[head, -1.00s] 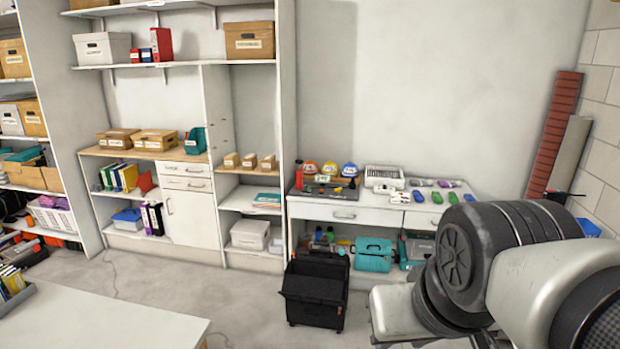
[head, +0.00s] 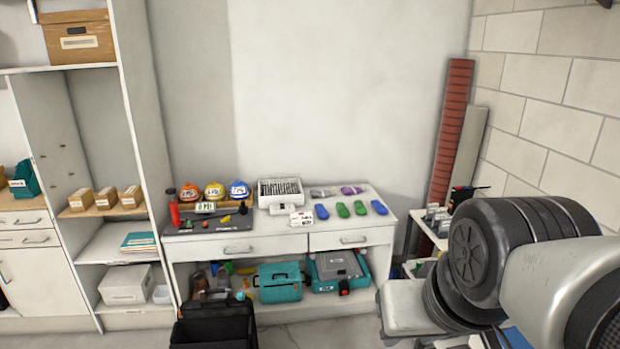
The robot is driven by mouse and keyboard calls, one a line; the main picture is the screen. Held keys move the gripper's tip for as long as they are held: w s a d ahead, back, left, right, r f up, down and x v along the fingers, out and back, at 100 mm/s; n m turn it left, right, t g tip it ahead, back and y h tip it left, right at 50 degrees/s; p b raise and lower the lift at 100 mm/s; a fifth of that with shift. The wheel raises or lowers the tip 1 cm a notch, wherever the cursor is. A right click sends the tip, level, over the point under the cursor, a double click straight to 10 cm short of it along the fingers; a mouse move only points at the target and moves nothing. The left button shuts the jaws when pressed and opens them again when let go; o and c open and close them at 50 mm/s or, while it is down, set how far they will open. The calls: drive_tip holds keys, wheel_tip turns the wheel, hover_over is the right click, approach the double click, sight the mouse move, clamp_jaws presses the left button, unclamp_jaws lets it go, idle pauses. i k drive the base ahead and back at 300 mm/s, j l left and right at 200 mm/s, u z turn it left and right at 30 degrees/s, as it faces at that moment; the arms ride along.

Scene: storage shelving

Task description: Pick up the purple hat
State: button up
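A small, flat purple item (head: 352,190) lies at the back right of the white desk top (head: 290,222) in the head view. It is too small to tell for sure that it is a hat. A grey item (head: 321,194) lies just left of it. A row of blue and green flat items (head: 343,210) lies in front of it. My arm shows large at the right, well apart from the desk, and my gripper is out of view.
A light box (head: 280,189) stands mid-desk, and a red bottle (head: 173,212) stands at its left end. Teal cases (head: 280,283) are on the shelf below. A black bin (head: 215,326) stands on the floor in front. A cluttered white shelf (head: 432,232) is right of the desk.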

sight(346, 191)
drive_tip(key=i+z, duration=0.2)
drive_tip(key=i, duration=1.35)
drive_tip(key=i+u, duration=0.15)
drive_tip(key=i, duration=0.45)
drive_tip(key=i+l+u, duration=0.15)
drive_tip(key=i, duration=0.4)
drive_tip(key=i+l+u, duration=0.15)
drive_tip(key=i, duration=0.45)
